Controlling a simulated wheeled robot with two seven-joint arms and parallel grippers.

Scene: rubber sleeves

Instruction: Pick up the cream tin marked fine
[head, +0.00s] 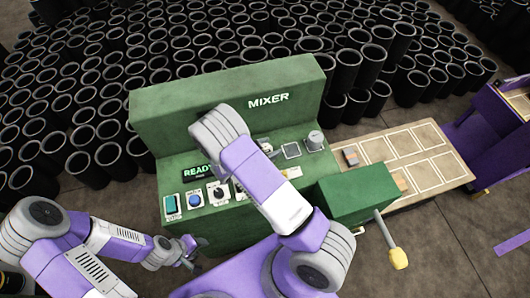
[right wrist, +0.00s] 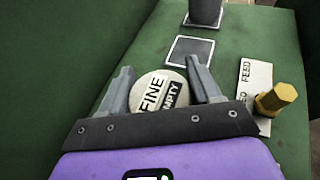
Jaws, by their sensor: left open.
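The cream tin (right wrist: 151,88) has a round lid reading FINE, with a dark tag reading EMPTY. In the right wrist view it sits on the green panel between the two grey fingers of my right gripper (right wrist: 160,83). The fingers stand apart on either side of it. A narrow gap seems to show on the right; contact on the left is unclear. In the head view my right arm hides most of this spot. My left gripper (head: 191,255) is open and empty, low in front of the mixer's left side.
The green mixer (head: 225,82) has a READY display (head: 199,172) and knobs on its panel. A dark square pad (right wrist: 190,51) and a grey cylinder (right wrist: 205,11) stand beyond the tin. A yellow knob (right wrist: 277,98) is close on the right. A marked board (head: 428,143) lies right.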

